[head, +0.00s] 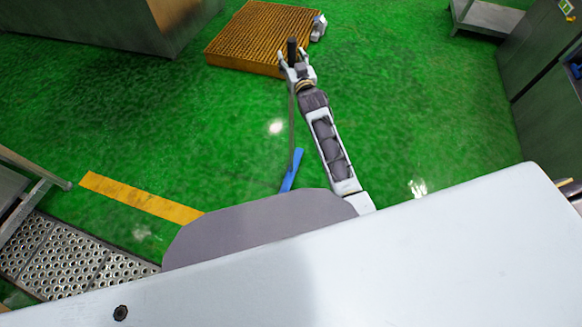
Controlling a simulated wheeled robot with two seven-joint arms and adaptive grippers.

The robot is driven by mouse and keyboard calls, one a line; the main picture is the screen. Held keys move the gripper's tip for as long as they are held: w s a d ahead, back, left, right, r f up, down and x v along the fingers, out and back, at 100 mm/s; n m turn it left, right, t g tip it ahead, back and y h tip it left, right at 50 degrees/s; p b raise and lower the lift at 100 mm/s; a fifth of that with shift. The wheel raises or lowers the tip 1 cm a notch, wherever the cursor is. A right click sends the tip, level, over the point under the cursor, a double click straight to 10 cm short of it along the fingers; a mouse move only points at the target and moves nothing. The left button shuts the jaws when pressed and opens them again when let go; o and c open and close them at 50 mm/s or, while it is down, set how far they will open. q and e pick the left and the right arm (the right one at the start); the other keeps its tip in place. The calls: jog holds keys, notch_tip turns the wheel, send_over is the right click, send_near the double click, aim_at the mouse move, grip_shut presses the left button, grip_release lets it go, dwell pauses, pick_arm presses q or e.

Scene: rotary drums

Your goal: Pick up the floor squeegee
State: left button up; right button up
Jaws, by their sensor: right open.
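The floor squeegee stands roughly upright, with a black grip (291,47) at its top, a thin grey pole (292,125) and a blue head (290,171) low near my body. My right gripper (292,60) is at the upper end of the squeegee, just below the black grip. Its fingers are open, one on each side of the handle. I cannot tell whether they touch it.
An orange grating platform (245,40) lies beyond the gripper, with a small grey-white object (318,27) at its right edge. Metal cabinets (545,60) stand at right. A perforated metal step (65,255) is at lower left. The green floor (430,110) between is clear.

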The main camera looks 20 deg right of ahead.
jog(key=shift+w, duration=0.1)
jog(key=c, duration=1.1)
jog(key=shift+r, duration=0.1)
grip_shut()
jog(key=shift+r, duration=0.15)
jog(key=shift+r, duration=0.45)
pick_arm(q)
jog(key=shift+s+a+f+p, duration=0.35)
jog(key=shift+f, duration=0.45)
jog(key=shift+s+a+f+p, duration=0.3)
jog(key=shift+a+f, duration=0.1)
jog(key=shift+f, duration=0.45)
jog(key=shift+s+a+f+p, duration=0.35)
jog(key=shift+f, duration=0.45)
pick_arm(e)
jog(key=shift+r, duration=4.4)
